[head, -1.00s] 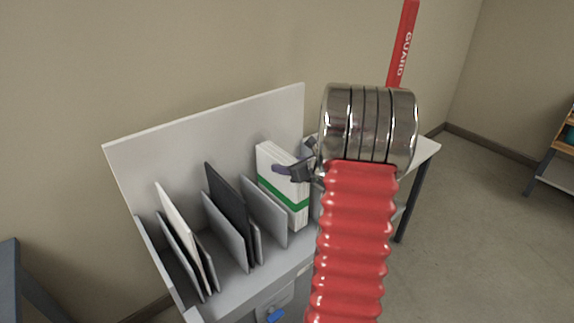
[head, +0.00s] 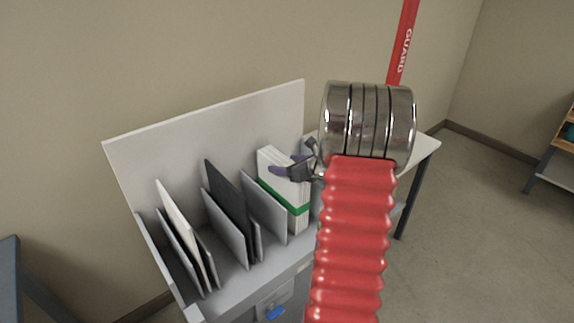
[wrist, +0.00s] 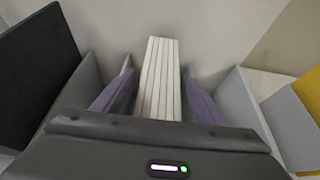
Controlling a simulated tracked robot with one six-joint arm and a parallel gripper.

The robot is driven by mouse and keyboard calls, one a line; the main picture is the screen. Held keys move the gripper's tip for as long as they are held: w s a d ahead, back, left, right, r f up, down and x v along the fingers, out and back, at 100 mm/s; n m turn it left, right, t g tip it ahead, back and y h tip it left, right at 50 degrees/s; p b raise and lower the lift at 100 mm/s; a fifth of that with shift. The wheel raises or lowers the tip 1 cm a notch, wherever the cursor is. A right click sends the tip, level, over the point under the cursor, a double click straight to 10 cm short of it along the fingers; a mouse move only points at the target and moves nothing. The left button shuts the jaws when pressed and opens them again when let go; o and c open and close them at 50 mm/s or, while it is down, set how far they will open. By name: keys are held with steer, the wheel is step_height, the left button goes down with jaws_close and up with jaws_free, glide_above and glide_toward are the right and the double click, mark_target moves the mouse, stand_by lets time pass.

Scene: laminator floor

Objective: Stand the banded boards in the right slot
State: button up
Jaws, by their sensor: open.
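The banded boards (head: 293,221) are a stack of white boards with a green band. In the wrist view the white board edges (wrist: 160,70) lie between my two purple fingers, with a gap on each side. The band is hidden there. Their lower right side is partly hidden by my arm in the head view.
A white board (head: 179,222) and a black board (head: 224,197) stand in slots further left. A pale back panel (head: 215,130) rises behind the rack. A red GUARD post (head: 403,45) stands behind my arm. A yellow item (wrist: 308,90) shows at the right in the wrist view.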

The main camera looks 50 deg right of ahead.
steer(key=shift+r, duration=0.7)
steer(key=v, duration=1.2)
steer(key=shift+a, duration=0.1)
